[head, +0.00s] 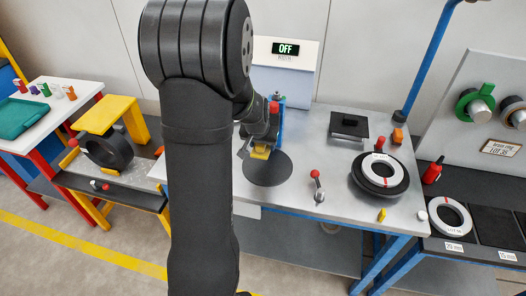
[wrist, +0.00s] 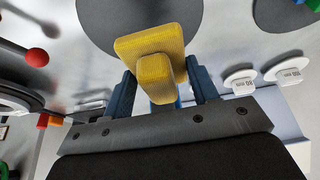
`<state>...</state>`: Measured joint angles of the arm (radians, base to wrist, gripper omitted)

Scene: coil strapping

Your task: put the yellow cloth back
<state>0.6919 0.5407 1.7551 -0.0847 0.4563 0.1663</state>
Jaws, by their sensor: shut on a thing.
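The yellow cloth (wrist: 150,50) is a yellow block-like pad with a smaller raised part. My gripper (wrist: 163,82) is shut on it, with one blue finger on each side of the raised part. I cannot tell whether the cloth touches the disc. My own arm hides part of the bench to the left.
A red-knobbed lever (head: 317,187) stands right of the disc. Further right are a ring-topped coil (head: 380,172), a black square plate (head: 349,125) and an orange block (head: 398,136). A box reading OFF (head: 285,65) stands behind. Bare bench lies around the lever.

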